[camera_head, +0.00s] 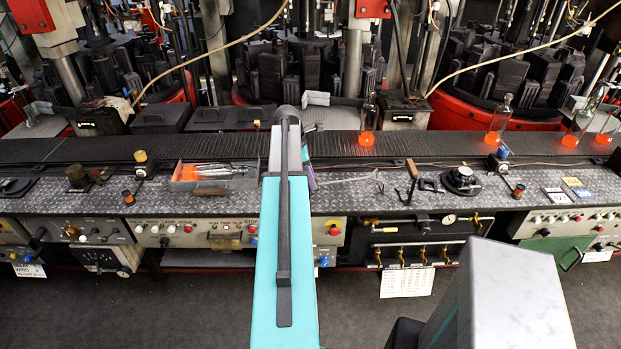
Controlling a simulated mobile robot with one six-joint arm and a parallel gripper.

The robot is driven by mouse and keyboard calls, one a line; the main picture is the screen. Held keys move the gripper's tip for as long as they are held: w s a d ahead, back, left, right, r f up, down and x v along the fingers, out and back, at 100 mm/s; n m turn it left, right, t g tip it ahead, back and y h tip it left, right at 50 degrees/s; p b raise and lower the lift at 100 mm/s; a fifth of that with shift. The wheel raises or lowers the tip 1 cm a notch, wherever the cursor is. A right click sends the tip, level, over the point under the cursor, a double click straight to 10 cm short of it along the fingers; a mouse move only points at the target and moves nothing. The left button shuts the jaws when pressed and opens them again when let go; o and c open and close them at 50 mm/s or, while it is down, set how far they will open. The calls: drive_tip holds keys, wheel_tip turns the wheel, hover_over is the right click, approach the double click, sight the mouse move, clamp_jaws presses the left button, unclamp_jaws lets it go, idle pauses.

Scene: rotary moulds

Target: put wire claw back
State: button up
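My teal arm (285,250) reaches from the bottom of the view to the bench, and its far end stands over the metal bench top. My gripper is hidden behind the arm, so I cannot see its fingers or whether it holds anything. A thin pale wire tool (347,180), possibly the wire claw, shows just right of the arm at bench height. Its left end is close to the arm, and I cannot tell whether it lies on the bench or is held. A grey tray (240,184) with several metal tools stands left of the arm.
A dark conveyor (235,148) runs behind the bench and carries glowing glass bottles (367,120) on the right. Black hand tools (411,182) and a round black device (461,180) are right of the arm. Control panels (195,232) face the front. Mould machines with red bases stand behind.

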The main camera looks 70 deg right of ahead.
drive_tip(key=shift+r, duration=0.25)
drive_tip(key=b+v, duration=0.3)
drive_tip(key=v, duration=0.9)
drive_tip(key=shift+a+f, duration=0.1)
drive_tip(key=shift+f, duration=0.05)
idle(0.7)
